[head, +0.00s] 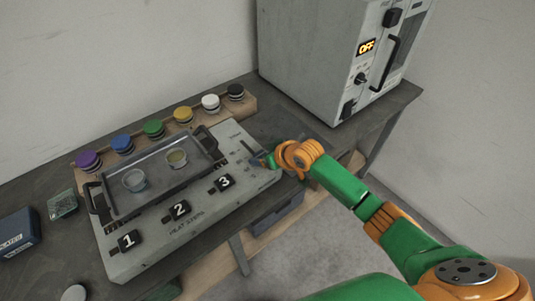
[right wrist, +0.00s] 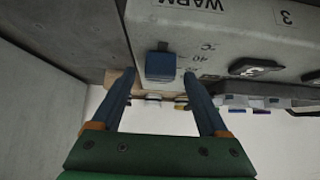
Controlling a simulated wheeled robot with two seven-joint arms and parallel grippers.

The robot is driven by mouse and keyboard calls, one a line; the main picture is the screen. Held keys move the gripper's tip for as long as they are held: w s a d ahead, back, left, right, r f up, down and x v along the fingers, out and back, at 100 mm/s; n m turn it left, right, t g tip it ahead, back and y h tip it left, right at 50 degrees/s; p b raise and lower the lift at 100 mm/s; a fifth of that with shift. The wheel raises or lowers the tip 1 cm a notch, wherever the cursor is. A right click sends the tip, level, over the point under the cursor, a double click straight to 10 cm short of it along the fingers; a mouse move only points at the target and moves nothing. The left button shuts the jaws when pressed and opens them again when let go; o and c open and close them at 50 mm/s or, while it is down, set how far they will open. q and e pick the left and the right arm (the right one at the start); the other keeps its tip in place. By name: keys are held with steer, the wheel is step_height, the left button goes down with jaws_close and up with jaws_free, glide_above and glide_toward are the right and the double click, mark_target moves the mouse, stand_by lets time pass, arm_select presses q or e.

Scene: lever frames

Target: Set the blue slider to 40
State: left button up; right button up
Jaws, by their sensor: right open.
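The blue slider (right wrist: 161,65) is a small block on the end of the grey heat station (head: 190,218). Beside it in the right wrist view is a printed scale (right wrist: 196,59) with a readable 40, seen upside down. The block lies about level with the 40 and the mark beside it; its exact setting cannot be told. My right gripper (right wrist: 158,77) is open, with one blue finger on each side of the slider and gaps visible. In the head view my right gripper (head: 262,161) is over the station's right end and hides the slider. My left gripper is not in view.
A tray (head: 150,200) with two small dishes sits on the station, behind dials 1, 2 and 3. A grey oven (head: 325,60) reading OFF stands at the back right. A blue box (head: 18,232) is at left.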

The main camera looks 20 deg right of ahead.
steer(key=v, duration=0.5)
steer(key=shift+s, duration=0.1)
steer(key=s+a+f+g, duration=0.25)
steer(key=s+f, duration=0.25)
steer(key=s, duration=0.5)
steer(key=s+d+f+m+g+h, duration=0.2)
steer(key=s+d+h, duration=0.1)
steer(key=s, duration=1.1)
steer(key=s+f+g, duration=0.2)
steer(key=s+f, duration=0.1)
steer(key=f, duration=1.4)
steer(key=s+d+f, duration=0.3)
steer(key=s+f, duration=0.7)
steer(key=s, duration=0.2)
steer(key=shift+s+g, duration=0.2)
steer(key=shift+g, duration=0.25)
